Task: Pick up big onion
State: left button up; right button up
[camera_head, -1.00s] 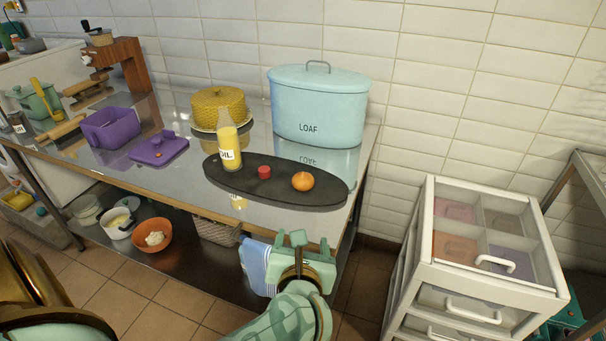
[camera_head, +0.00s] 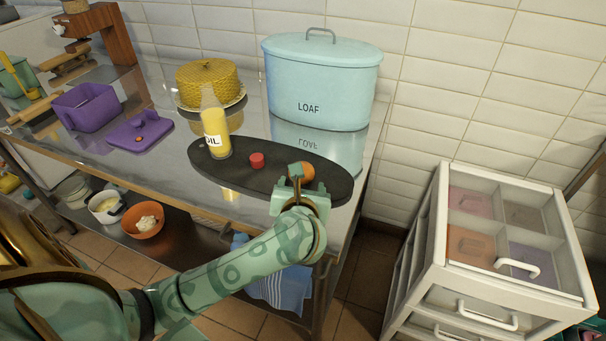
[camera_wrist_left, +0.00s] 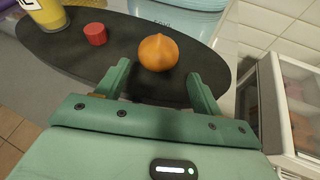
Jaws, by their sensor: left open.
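The big onion (camera_head: 307,172) is round and orange-brown and sits on a dark oval board (camera_head: 225,175) on the steel table. My left gripper (camera_head: 295,178) is at the board's front edge, just in front of the onion, and hides part of it in the head view. In the left wrist view the onion (camera_wrist_left: 158,52) stands beyond the two green fingers (camera_wrist_left: 160,85), roughly centred between them. The fingers are open with nothing between them. My right gripper is not in view.
On the board stand an oil bottle (camera_head: 215,130) and a small red piece (camera_head: 257,160), both left of the onion. A blue loaf bin (camera_head: 320,85) stands behind. A white drawer unit (camera_head: 500,270) is at the right, beyond a gap.

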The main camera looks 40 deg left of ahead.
pick_arm(q)
jog(key=b+x, duration=0.1)
jog(key=x, duration=0.2)
jog(key=b+x, duration=0.1)
jog(key=x, duration=0.2)
jog(key=shift+w+a+r, duration=0.1)
jog(key=shift+a+r, duration=0.1)
jog(key=shift+a, duration=0.05)
jog(key=shift+r, duration=0.1)
jog(key=c, duration=0.8)
